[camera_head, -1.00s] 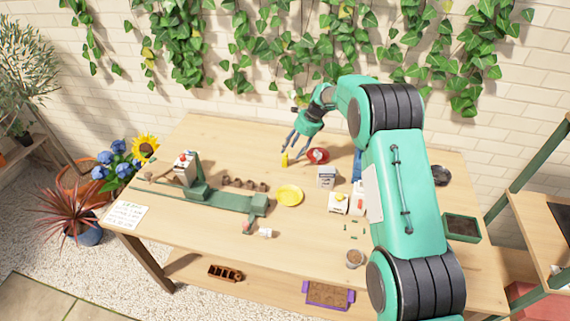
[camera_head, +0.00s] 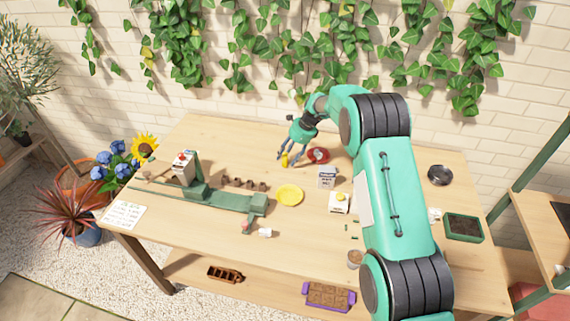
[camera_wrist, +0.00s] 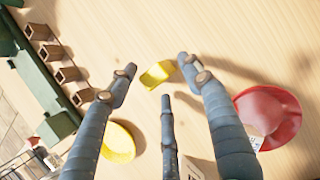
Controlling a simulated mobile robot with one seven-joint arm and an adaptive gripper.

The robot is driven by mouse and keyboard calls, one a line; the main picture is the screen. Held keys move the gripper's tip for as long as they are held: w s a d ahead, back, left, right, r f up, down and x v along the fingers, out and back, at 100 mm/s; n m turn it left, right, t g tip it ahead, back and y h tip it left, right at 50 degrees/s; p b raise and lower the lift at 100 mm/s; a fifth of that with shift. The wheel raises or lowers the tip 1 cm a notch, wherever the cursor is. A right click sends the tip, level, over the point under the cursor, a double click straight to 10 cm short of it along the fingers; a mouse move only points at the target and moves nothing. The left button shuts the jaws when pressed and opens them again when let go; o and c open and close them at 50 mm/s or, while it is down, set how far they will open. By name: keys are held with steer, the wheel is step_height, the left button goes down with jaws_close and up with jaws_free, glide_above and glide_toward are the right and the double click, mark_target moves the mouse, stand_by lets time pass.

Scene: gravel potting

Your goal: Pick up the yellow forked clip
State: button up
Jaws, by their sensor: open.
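The yellow forked clip (camera_head: 285,160) lies on the wooden table, toward its back middle. In the wrist view the clip (camera_wrist: 157,74) shows as a small bright yellow piece just beyond the fingertips, its forked shape hard to make out. My gripper (camera_head: 287,154) is low over the clip with its fingers pointing down. In the wrist view the fingers of my gripper (camera_wrist: 158,82) are spread apart, with nothing held between them. The clip lies in line with the gap between the left and right fingertips. I cannot tell whether a finger touches it.
A red dish (camera_head: 318,155) stands close to the right of my gripper. A yellow plate (camera_head: 289,195) lies nearer the front. A white box (camera_head: 327,177) stands to the right of the plate. A green rail fixture (camera_head: 225,200) with several brown pots (camera_head: 235,182) lies to the left.

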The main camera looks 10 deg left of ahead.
steer(key=shift+x, duration=0.85)
steer(key=c, duration=1)
